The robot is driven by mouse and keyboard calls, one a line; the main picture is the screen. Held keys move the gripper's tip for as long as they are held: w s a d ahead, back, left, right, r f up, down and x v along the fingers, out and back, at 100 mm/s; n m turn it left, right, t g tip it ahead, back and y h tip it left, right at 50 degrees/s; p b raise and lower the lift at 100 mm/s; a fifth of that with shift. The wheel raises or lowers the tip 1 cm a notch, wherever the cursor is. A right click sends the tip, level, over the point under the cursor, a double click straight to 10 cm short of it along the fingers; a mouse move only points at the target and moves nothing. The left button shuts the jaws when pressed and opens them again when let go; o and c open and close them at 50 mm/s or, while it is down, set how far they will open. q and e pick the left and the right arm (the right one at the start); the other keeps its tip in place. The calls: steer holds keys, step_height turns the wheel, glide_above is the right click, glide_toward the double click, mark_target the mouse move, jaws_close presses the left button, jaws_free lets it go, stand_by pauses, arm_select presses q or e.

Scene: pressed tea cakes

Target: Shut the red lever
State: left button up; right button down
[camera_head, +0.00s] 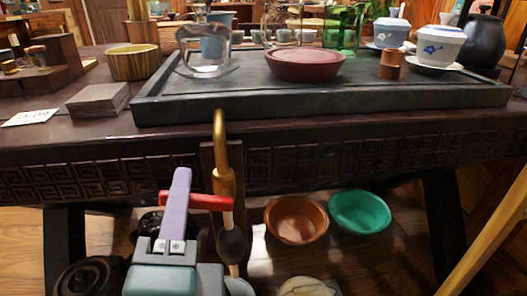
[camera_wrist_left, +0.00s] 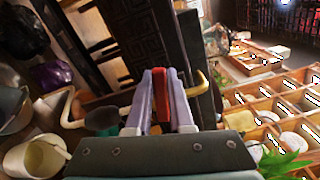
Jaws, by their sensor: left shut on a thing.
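The red lever (camera_head: 212,202) is a short bar beside a curved brass spout (camera_head: 220,140), in front of the table's carved apron. It extends roughly level across the picture, with its left end showing past my finger. My left gripper (camera_head: 182,178) has its lavender fingers on the lever's left part. In the left wrist view the lever (camera_wrist_left: 160,92) is between the two fingers (camera_wrist_left: 160,100), which are shut on it. The brass pipe also shows in the wrist view (camera_wrist_left: 201,84). My right gripper is not in view.
A dark tea tray (camera_head: 330,108) with a reddish-brown round pot (camera_head: 305,64) lies on the table. Below stand a brown bowl (camera_head: 296,220) and a green bowl (camera_head: 360,213). A wooden pole (camera_head: 487,240) leans at the right. A compartment tray (camera_wrist_left: 270,105) shows in the wrist view.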

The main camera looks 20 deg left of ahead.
arm_select(q)
jaws_close()
steer(key=shift+f+n+b, duration=0.65)
steer(key=shift+n+b, duration=0.25)
steer(key=shift+b, duration=0.15)
steer(key=shift+s+n+b, duration=0.1)
steer(key=shift+n+b, duration=0.3)
steer(key=shift+n, duration=0.2)
steer(key=o, duration=0.7)
jaws_free()
